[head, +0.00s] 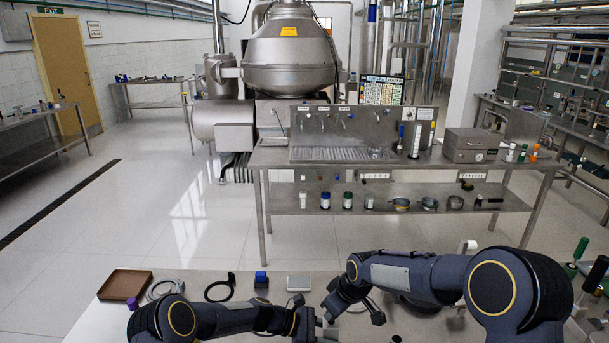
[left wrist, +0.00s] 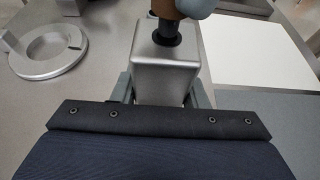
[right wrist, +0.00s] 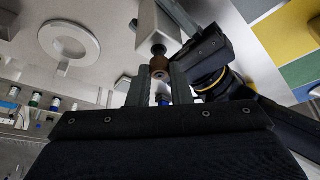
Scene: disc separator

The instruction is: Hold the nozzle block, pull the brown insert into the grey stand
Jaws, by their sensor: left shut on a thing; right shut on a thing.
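The nozzle block (left wrist: 165,70) is a smooth grey metal block with a dark stem on its end. My left gripper (left wrist: 160,88) is shut on its sides. The brown insert (right wrist: 160,68) sits at the stem's end, in line with the block (right wrist: 153,28); I cannot tell how far it is seated. My right gripper (right wrist: 162,80) is shut on the insert. In the head view the left gripper (head: 316,325) and right gripper (head: 334,314) meet at the table's front, largely hiding both parts. A round grey stand (left wrist: 45,52) with a recessed centre lies apart from them; it also shows in the right wrist view (right wrist: 70,40).
A white sheet (left wrist: 250,45) lies right of the block in the left wrist view. On the table are a brown tray (head: 126,284), a coiled black cable (head: 220,289), a blue item (head: 261,279) and a small grey tray (head: 299,283). My arms occupy the front.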

